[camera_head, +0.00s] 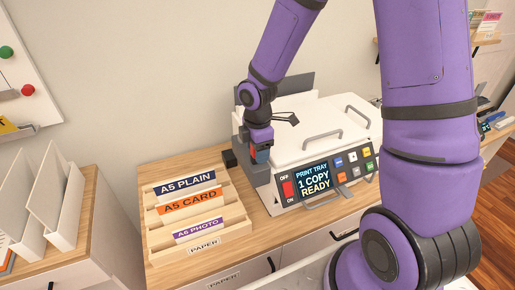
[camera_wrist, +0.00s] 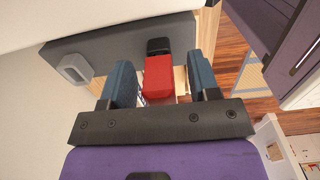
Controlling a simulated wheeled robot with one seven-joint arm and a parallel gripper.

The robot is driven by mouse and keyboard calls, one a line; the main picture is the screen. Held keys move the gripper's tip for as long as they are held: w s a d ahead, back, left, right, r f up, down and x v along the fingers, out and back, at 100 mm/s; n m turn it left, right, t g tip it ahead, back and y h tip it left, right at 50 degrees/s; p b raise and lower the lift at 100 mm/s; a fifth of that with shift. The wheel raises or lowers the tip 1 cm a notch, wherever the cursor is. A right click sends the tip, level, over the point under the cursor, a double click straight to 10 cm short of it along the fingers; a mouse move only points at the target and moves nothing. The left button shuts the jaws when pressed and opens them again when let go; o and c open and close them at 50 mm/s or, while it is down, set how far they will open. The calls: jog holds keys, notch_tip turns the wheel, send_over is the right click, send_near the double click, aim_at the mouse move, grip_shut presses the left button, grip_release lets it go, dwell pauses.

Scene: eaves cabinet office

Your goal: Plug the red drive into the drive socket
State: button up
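In the wrist view the red drive (camera_wrist: 158,78) lies between the two blue fingers of my gripper (camera_wrist: 164,85). A gap shows on each side of it, so the fingers are open around it. A black piece (camera_wrist: 158,46) adjoins its far end, against a grey panel; I cannot tell whether it is part of the drive or the socket.
The white printer (camera_head: 325,130) stands on the wooden cabinet, its display reading "PRINT TRAY 1 COPY READY". A black block (camera_head: 229,158) sits left of my gripper. The wooden paper rack (camera_head: 165,246) with labelled slots is at front left. White file holders (camera_head: 42,205) stand farther left.

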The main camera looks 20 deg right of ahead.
notch_tip(320, 180, up, 11)
jog(key=shift+f, duration=0.1)
dwell(0.6)
dwell(0.4)
jog(key=shift+s+r, duration=0.1)
jog(key=shift+r, duration=0.15)
jog(key=s+d+r+m+t, duration=0.2)
jog(key=s+d+r+m, duration=0.1)
jog(key=s+r+m, duration=0.5)
jog(key=s+d+r+m+t, duration=0.3)
jog(key=s+r+m, duration=0.6)
jog(key=s, duration=0.3)
jog(key=shift+s+d+r+m, duration=0.3)
jog(key=shift+s+m, duration=0.1)
jog(key=shift+m, duration=0.1)
